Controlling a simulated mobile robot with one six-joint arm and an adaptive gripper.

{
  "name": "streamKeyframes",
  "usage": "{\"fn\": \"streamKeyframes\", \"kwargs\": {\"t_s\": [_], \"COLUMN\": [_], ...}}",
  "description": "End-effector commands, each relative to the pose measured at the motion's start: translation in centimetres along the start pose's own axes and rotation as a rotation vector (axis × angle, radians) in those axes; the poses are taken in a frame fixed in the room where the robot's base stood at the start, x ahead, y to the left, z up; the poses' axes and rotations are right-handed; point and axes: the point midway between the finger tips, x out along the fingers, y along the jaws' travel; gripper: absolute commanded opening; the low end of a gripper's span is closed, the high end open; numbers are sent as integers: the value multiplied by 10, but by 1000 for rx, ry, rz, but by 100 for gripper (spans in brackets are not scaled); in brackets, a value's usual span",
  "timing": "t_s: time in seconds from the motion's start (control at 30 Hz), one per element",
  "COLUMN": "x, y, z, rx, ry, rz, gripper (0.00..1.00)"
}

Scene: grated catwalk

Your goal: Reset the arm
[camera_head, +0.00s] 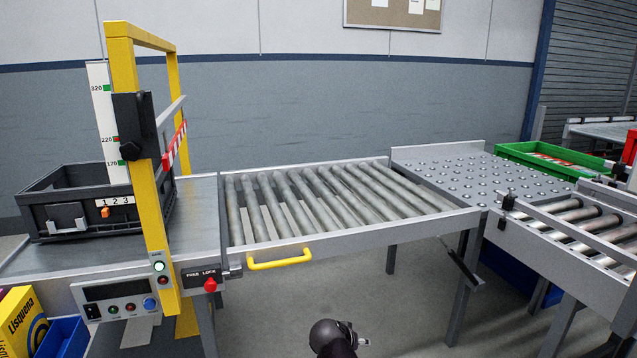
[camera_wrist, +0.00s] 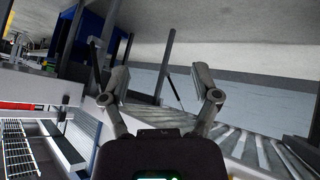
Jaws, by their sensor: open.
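My gripper (camera_wrist: 161,97) shows in the wrist view with its two fingers spread apart and nothing between them. In the head view only a dark rounded part of my arm (camera_head: 332,338) shows at the bottom centre, in front of the conveyor; the fingers cannot be made out there. In the wrist view the scene looks tilted, with conveyor rollers (camera_wrist: 245,148) beyond the right finger. How far the fingers are from the rollers is hard to tell.
A roller conveyor section (camera_head: 310,210) with a yellow handle (camera_head: 280,260) spans the middle. A yellow frame (camera_head: 150,215) and a dark crate (camera_head: 60,205) stand left. A ball-transfer table (camera_head: 470,178), green tray (camera_head: 545,160) and another roller line (camera_head: 570,215) are right.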

Motion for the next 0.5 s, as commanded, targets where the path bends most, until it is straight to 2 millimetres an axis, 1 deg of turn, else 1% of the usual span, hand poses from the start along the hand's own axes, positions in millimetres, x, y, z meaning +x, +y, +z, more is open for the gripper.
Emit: {"fn": "streamKeyframes", "kwargs": {"t_s": [0.03, 0.2, 0.33, 0.5], "x": [6, 18, 21, 20], "y": [12, 40, 58, 72], "z": [6, 32, 50, 68], "rx": [-4, -43, -75, -112], "ry": [-57, -254, -392, -522], "rz": [1, -40, -103, -199], "gripper": [79, 79, 79, 79]}}
